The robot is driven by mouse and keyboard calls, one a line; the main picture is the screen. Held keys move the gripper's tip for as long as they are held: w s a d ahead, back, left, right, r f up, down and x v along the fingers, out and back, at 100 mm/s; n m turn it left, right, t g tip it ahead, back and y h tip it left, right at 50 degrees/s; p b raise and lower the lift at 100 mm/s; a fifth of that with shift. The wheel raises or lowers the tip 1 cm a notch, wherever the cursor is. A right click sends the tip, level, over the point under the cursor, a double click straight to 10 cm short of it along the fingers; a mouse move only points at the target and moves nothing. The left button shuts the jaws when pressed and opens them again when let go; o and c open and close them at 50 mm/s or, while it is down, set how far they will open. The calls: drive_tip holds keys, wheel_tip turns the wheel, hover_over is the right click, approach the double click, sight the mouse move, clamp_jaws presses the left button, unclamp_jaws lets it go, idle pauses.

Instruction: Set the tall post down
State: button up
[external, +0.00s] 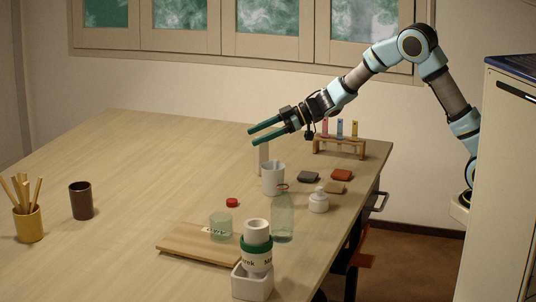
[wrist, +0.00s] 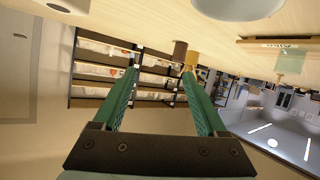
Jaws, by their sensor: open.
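A pale upright post (external: 263,158) stands on the table behind the white mug (external: 273,180) in the external view. The mug may hide part of its foot. My gripper (external: 253,137) is open, its two green fingers apart and just above the post's top, pointing left. Nothing shows between the fingers. In the wrist view my gripper (wrist: 161,70) is also open and empty, and I cannot make out the post there.
A test-tube rack (external: 340,147) stands right of my gripper. A clear bottle (external: 282,215), white jar (external: 319,202), glass tumbler (external: 220,226) and wooden board (external: 190,243) are nearer. A brown cup (external: 81,201) and yellow pot (external: 28,225) stand left. The table's far left is clear.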

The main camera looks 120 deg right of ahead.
drive_tip(key=w+a+f+m+g, duration=0.1)
drive_tip(key=w+a+f+g, duration=0.15)
drive_tip(key=a, duration=1.15)
drive_tip(key=s+a+f+g, duration=0.1)
drive_tip(key=s+a+f, duration=0.1)
drive_tip(key=a, duration=0.4)
drive_tip(key=s+a+f+g+y, duration=0.1)
drive_tip(key=s+a+f+g, duration=0.1)
drive_tip(key=s+a, duration=0.2)
drive_tip(key=s+a+f+g, duration=0.2)
drive_tip(key=s+a, duration=0.2)
drive_tip(key=a, duration=0.5)
drive_tip(key=shift+a+f, duration=0.2)
drive_tip(key=shift+a, duration=0.15)
drive_tip(key=s+a+f+n+g+y, duration=0.1)
drive_tip(key=s+a+f+g+y, duration=0.1)
drive_tip(key=s+a, duration=0.9)
drive_tip(key=shift+s+f+g, duration=0.15)
drive_tip(key=shift+f+g, duration=0.25)
drive_tip(key=shift+g, duration=0.45)
drive_tip(key=shift+a, duration=0.1)
